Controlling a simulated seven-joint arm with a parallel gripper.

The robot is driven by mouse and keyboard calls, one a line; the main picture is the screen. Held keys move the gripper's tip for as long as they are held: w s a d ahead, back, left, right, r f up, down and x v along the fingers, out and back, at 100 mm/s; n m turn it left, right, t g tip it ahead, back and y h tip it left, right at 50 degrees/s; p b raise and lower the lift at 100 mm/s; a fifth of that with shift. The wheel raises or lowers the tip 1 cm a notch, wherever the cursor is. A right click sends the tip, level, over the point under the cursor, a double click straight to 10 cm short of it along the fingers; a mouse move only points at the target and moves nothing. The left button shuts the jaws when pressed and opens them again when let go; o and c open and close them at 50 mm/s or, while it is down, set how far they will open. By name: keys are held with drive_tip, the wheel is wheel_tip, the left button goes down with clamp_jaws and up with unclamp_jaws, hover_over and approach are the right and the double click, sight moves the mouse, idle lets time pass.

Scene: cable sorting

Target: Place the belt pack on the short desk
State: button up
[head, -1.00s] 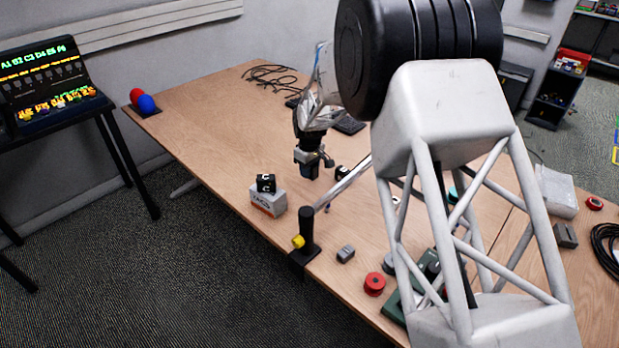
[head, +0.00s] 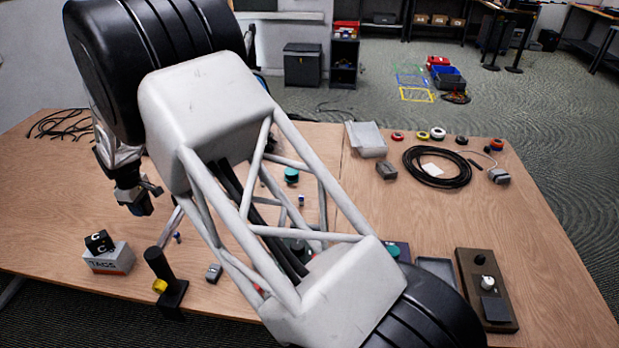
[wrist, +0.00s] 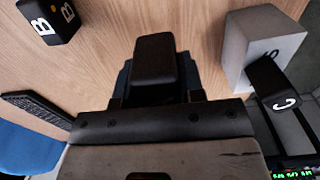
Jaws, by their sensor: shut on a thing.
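My gripper (head: 138,202) is at the left in the head view, above the wooden desk. In the wrist view my gripper (wrist: 153,88) is shut on a plain black block (wrist: 152,62), which looks like the belt pack; no letter shows on its visible face. A joined wooden surface has a seam near the middle of the head view. Its right part (head: 540,230) looks like the short desk, but I cannot be sure. My gripper is over the left part (head: 55,225), away from the right part.
A black block marked C (head: 99,242) sits on the TAGS box (head: 108,262). Another, marked B (wrist: 50,18), shows in the wrist view. A black post (head: 163,278) stands at the front edge. The right part holds a cable coil (head: 437,182) and control box (head: 487,290), with bare wood between.

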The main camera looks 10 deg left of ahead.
wheel_tip(320, 180, up, 11)
drive_tip(key=shift+f, duration=0.15)
drive_tip(key=shift+w+d+r, duration=0.3)
drive_tip(key=shift+d, duration=0.15)
drive_tip(key=w+d+r+m, duration=0.15)
drive_tip(key=w+d, duration=0.25)
drive_tip(key=d, duration=0.9)
drive_tip(key=w+d+m, duration=0.2)
drive_tip(key=w+d, duration=0.2)
drive_tip(key=d, duration=0.9)
drive_tip(key=s+d+f+m, duration=0.1)
drive_tip(key=s+d+m, duration=0.15)
drive_tip(key=d, duration=1.15)
drive_tip(key=s+d+m, duration=0.1)
drive_tip(key=s+d, duration=0.3)
drive_tip(key=d, duration=0.9)
drive_tip(key=s+d+f+m, duration=0.1)
drive_tip(key=s+d+m, duration=0.15)
drive_tip(key=d, duration=1.15)
wheel_tip(320, 180, down, 16)
drive_tip(key=shift+a+r, duration=0.15)
drive_tip(key=shift+r, duration=0.1)
